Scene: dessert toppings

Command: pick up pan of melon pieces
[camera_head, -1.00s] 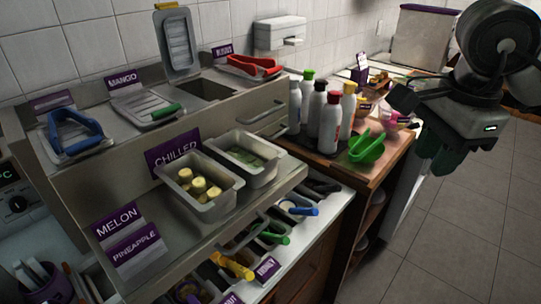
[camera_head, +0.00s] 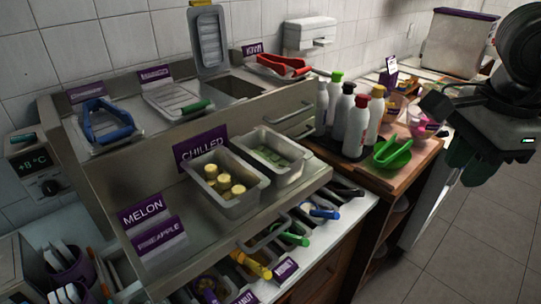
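Two metal pans stand side by side on the steel shelf in front of the CHILLED sign. The right pan (camera_head: 264,178) holds small green pieces that look like melon. The left pan (camera_head: 236,208) holds several pale yellow rounded pieces. The MELON card (camera_head: 142,211) stands above the PINEAPPLE card at the shelf's left end. My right gripper (camera_head: 466,160) is at the right edge, far from both pans and above the floor side of the wooden counter. Its finger gap does not show clearly, and I see nothing held in it. My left gripper is not in view.
Bottles (camera_head: 357,127) and a green scoop (camera_head: 392,152) stand on the counter to the right. Colored-handled scoops (camera_head: 290,238) fill the lower row. The floor (camera_head: 480,240) at right is clear.

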